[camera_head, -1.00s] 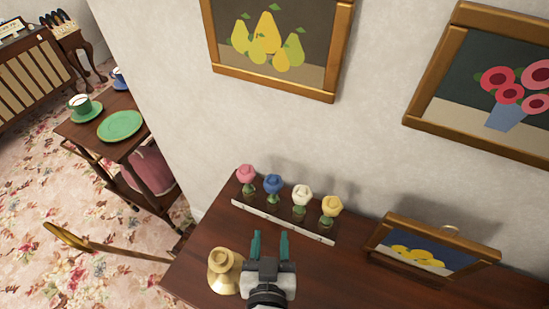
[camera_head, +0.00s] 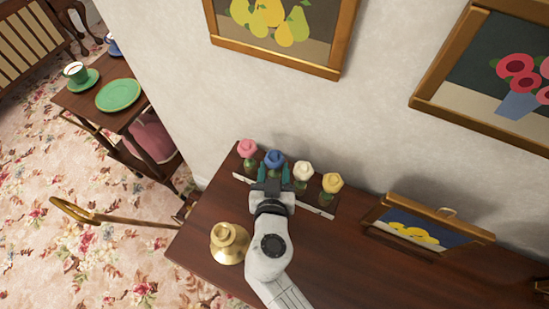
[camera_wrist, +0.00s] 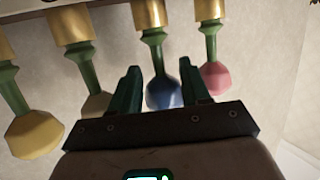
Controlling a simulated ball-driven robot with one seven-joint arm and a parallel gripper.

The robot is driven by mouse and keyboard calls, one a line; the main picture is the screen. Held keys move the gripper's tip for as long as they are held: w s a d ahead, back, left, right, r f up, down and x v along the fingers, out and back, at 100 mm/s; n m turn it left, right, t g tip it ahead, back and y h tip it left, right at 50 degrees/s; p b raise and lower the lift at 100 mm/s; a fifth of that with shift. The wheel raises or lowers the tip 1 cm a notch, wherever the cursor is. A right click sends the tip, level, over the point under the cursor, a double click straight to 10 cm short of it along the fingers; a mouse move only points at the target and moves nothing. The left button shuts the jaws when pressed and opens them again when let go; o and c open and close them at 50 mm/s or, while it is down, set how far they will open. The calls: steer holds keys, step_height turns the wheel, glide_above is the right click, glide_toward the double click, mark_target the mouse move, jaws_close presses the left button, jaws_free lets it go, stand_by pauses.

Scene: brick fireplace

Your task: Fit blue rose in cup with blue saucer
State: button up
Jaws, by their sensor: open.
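The blue rose (camera_head: 274,158) stands upright in the rack (camera_head: 316,211) on the dark wooden top, between the pink and white roses. My gripper (camera_head: 272,175) is open just in front of it. In the wrist view, which shows the roses upside down, the blue rose (camera_wrist: 163,93) lies between the two spread fingers (camera_wrist: 160,76), with its green stem rising to a brass holder. I cannot tell whether the fingers touch it. A blue saucer with a cup (camera_head: 113,46) is partly visible on the trolley at upper left, mostly hidden by the wall corner.
The pink rose (camera_head: 247,148), white rose (camera_head: 303,171) and yellow rose (camera_head: 332,183) stand close by. A brass candlestick (camera_head: 229,243) is left of my arm, and a framed picture (camera_head: 425,235) stands at right. The trolley (camera_head: 78,100) holds a green cup (camera_head: 75,73) and green plate (camera_head: 118,95).

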steer(key=shift+x, duration=1.25)
steer(key=shift+c, duration=0.2)
jaws_close()
